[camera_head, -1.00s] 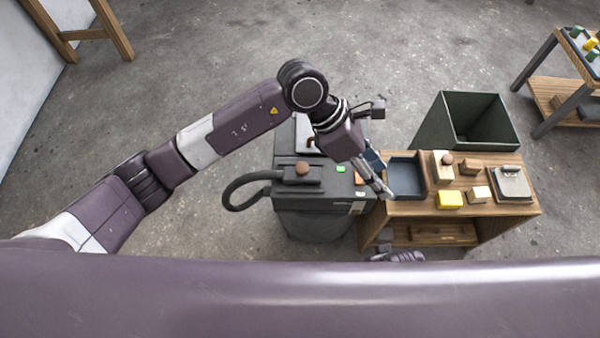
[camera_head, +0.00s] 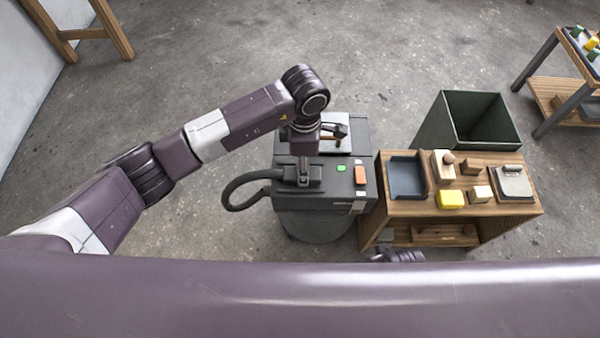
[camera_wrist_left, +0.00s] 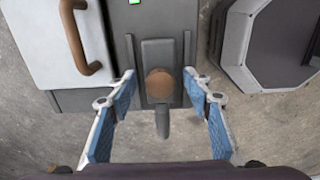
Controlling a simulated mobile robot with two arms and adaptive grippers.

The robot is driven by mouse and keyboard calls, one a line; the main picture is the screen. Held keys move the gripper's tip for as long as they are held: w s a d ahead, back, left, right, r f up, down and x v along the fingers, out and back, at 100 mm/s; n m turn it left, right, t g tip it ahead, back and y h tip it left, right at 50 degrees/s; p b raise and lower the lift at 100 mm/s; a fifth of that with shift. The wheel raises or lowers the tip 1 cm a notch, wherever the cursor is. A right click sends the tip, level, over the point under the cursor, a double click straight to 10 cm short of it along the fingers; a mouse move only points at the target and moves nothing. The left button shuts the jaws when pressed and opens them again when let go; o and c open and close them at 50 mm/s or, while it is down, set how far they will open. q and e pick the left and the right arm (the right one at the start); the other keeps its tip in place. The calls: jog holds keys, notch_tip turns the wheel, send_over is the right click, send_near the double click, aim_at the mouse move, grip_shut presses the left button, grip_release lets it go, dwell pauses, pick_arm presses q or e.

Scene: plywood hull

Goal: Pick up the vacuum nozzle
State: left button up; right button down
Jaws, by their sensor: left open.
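The vacuum nozzle (camera_wrist_left: 159,55) is a dark grey block with a round brown knob (camera_wrist_left: 160,84) on it, lying in a holder on top of the vacuum unit. In the head view the nozzle (camera_head: 315,181) is partly hidden by my left gripper (camera_head: 303,178), which points down over it. In the left wrist view my left gripper (camera_wrist_left: 161,92) is open, with one blue-padded finger on each side of the knob. I cannot tell whether the fingers touch anything.
The dark vacuum unit (camera_head: 340,203) has a curved black hose (camera_head: 229,190) at its left and a brown-handled plate (camera_wrist_left: 55,40). A wooden bench (camera_head: 440,208) with a blue tray (camera_head: 406,176) and blocks stands to the right. A dark green bin (camera_head: 432,128) is behind it.

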pick_arm(q)
jog(key=shift+f, duration=0.25)
grip_shut()
pick_arm(e)
jog(key=shift+r, duration=0.1)
pick_arm(q)
jog(key=shift+r, duration=0.15)
